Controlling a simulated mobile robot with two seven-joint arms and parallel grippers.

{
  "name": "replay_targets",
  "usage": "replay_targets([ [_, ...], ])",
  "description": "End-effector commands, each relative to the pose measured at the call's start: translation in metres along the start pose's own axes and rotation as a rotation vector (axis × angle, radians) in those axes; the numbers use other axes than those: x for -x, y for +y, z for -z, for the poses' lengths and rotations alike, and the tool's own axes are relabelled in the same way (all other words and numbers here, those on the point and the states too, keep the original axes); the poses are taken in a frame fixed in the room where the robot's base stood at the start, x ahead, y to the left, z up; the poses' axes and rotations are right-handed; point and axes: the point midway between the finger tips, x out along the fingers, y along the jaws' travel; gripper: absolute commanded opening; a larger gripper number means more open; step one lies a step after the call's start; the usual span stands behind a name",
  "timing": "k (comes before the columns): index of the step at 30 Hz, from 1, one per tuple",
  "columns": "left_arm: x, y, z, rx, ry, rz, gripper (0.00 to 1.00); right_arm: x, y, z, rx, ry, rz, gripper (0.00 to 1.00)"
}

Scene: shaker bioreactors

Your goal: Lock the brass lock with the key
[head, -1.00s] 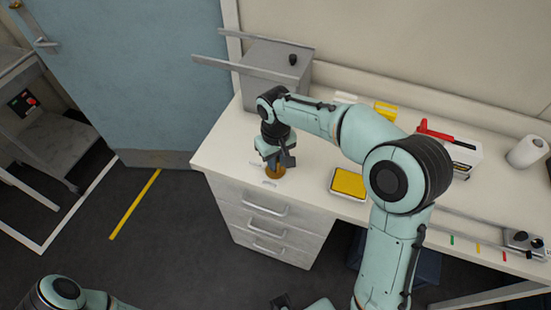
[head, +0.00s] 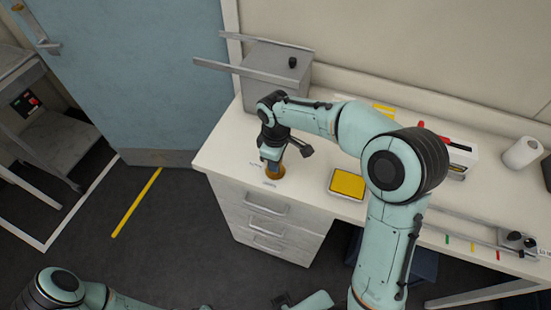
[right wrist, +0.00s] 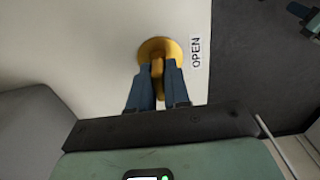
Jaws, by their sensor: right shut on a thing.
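The brass lock (head: 274,177) is a round brass disc on the white desktop near its front left corner. It shows more clearly in the right wrist view (right wrist: 149,47). My right gripper (head: 272,165) points down over it. In the right wrist view, its two dark blue fingers (right wrist: 160,72) are shut on a narrow brass piece, the key (right wrist: 157,67), standing at the middle of the disc. How deep the key sits is hidden. My left gripper (head: 280,300) shows only partly at the bottom edge, away from the desk; its fingers are unclear.
A label reading OPEN (right wrist: 195,53) lies beside the lock. A yellow-topped tray (head: 347,184) sits to the right on the desk. A grey metal box (head: 272,72) stands behind, with drawers (head: 265,226) below. A blue door (head: 140,70) is at the left.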

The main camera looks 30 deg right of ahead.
Motion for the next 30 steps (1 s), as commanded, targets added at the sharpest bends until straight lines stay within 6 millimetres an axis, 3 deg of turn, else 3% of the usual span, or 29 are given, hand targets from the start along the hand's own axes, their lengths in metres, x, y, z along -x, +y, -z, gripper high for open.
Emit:
replay_targets([
  [9,0.001,0.001,0.001,0.000,0.001,0.000,0.00,-0.005,-0.002,-0.002,0.061,-0.009,0.008,0.00],
  [10,0.001,0.001,0.001,0.000,0.001,0.000,0.00,-0.005,-0.002,-0.002,0.061,-0.009,0.008,0.20],
  [12,0.001,0.001,0.001,0.000,0.001,0.000,0.00,-0.005,-0.002,-0.002,0.060,-0.009,0.009,0.43],
  [13,0.001,0.001,0.001,0.000,0.001,0.000,0.00,-0.005,-0.002,-0.002,0.060,-0.009,0.008,0.46],
  [23,0.002,0.001,0.001,0.000,0.001,0.000,0.00,0.001,-0.001,0.000,0.058,-0.002,0.002,0.46],
  [30,0.008,0.004,0.004,-0.002,0.005,-0.002,0.00,0.038,0.000,0.001,0.058,0.003,-0.002,0.46],
])
